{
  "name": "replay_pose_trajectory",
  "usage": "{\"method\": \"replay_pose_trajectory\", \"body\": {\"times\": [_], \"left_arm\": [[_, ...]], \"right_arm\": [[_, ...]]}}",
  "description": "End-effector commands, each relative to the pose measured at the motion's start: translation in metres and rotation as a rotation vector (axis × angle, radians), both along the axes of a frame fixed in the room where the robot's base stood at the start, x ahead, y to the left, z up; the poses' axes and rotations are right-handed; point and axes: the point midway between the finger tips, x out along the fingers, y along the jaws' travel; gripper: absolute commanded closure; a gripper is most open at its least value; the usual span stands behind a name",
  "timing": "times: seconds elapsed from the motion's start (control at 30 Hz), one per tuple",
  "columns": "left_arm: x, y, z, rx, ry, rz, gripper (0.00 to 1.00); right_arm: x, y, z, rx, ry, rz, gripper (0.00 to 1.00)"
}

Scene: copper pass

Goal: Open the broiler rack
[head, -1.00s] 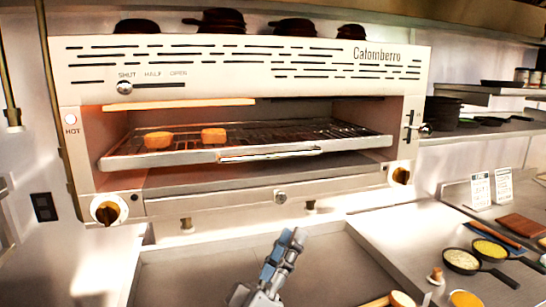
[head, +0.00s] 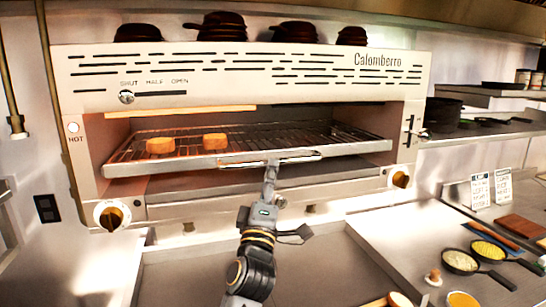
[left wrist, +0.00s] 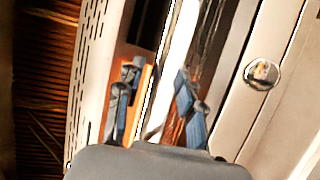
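The broiler rack (head: 352,149) is a wire grate with a metal front rail, level inside the open front of the white broiler (head: 240,72). Its bright handle bar (head: 240,163) is at the middle of the front rail. My left gripper (head: 271,168) is at the right part of this handle, coming from below. In the left wrist view its fingers (left wrist: 155,108) are apart, with a bright bar between them; I cannot tell whether they touch it. Two browned toast-like pieces (head: 160,145) (head: 215,141) lie on the rack's left half. My right gripper is not in view.
A slider knob (head: 126,97) sits at SHUT on the broiler's top panel. Orange-centred dials (head: 111,214) (head: 400,179) flank the bottom. Dark pans (head: 214,25) stand on top. The counter at right holds small pans (head: 460,261) and cards (head: 481,190).

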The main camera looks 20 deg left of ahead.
Motion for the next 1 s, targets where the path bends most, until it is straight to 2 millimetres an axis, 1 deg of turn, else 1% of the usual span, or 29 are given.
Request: {"method": "replay_pose_trajectory", "body": {"times": [0.03,0.23,0.4,0.63,0.7,0.77,0.8,0.83,1.0], "left_arm": [[0.008,0.001,0.008,-0.003,0.000,-0.002,0.63],[0.029,0.004,0.018,-0.001,0.001,0.000,0.63],[0.035,0.004,0.021,-0.001,-0.001,-0.002,0.63],[0.035,0.004,0.021,0.000,-0.001,-0.002,0.63],[0.035,0.004,0.021,0.000,-0.001,-0.002,0.77],[0.035,0.004,0.021,0.000,-0.001,-0.002,0.89],[0.035,0.004,0.021,0.000,-0.001,-0.002,0.97],[0.035,0.004,0.021,0.000,-0.001,-0.002,1.00],[0.035,0.004,0.021,0.000,0.000,-0.001,1.00]], "right_arm": [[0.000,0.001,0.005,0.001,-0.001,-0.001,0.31],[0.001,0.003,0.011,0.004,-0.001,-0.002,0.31],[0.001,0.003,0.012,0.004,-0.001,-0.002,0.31],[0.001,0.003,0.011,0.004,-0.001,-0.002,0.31],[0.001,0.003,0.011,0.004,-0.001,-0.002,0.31],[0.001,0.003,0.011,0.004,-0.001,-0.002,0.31],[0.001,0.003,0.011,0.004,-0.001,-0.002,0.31],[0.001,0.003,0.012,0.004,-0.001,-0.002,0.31],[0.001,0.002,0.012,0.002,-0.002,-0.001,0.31]]}}
